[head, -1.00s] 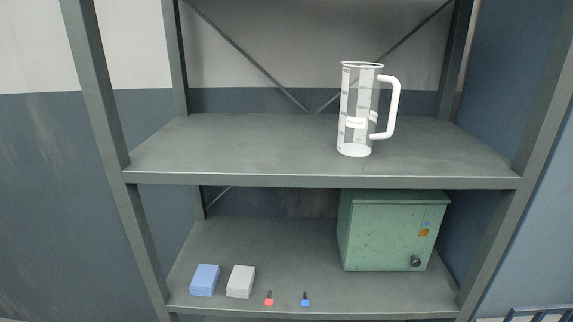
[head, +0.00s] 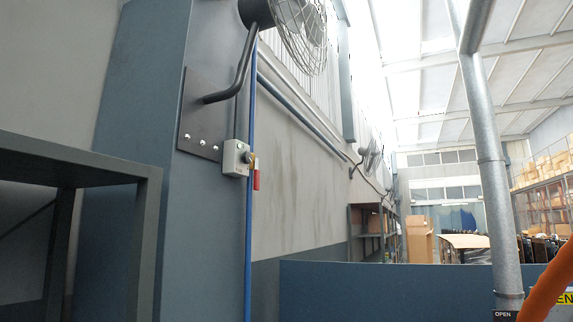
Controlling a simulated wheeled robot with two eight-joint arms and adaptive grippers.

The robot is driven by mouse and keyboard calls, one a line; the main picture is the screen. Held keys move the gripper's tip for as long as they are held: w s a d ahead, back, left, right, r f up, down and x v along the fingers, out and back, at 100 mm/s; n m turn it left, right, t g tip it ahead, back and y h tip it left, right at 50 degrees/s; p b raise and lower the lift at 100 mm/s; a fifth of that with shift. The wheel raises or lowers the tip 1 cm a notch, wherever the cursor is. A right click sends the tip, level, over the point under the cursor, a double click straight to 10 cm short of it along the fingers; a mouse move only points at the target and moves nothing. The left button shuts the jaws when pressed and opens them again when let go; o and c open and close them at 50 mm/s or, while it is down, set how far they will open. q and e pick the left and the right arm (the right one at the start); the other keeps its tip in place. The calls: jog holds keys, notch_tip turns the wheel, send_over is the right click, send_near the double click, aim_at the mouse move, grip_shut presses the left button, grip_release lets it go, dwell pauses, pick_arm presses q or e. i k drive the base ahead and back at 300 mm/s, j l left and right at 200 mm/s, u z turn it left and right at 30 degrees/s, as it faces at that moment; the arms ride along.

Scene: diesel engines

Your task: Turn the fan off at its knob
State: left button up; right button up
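A wall fan (head: 300,32) with a wire cage is at the top of the head view, cut off by the upper edge. It hangs on a bent black bracket from a dark plate (head: 202,115) on a blue column. Below it, to the right of the plate, is a small light grey control box (head: 236,158). A dark knob (head: 248,158) shows on the box's right side; its setting is too small to read. A red piece (head: 256,181) hangs just below the knob. Neither of my grippers is in view.
A grey shelf rack (head: 75,160) stands at the left. A blue partition (head: 380,292) crosses the lower right, near a vertical metal pipe (head: 490,190). An orange bar (head: 550,290) enters at the lower right. More fans (head: 370,155) hang farther back.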

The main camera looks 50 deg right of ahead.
aim_at(246, 158)
jog(key=z, duration=1.5)
jog(key=i+l, duration=0.15)
jog(key=l, duration=0.15)
jog(key=i+l, duration=0.2)
jog(key=i+l+u, duration=0.1)
jog(key=l, duration=0.25)
jog(key=i, duration=0.05)
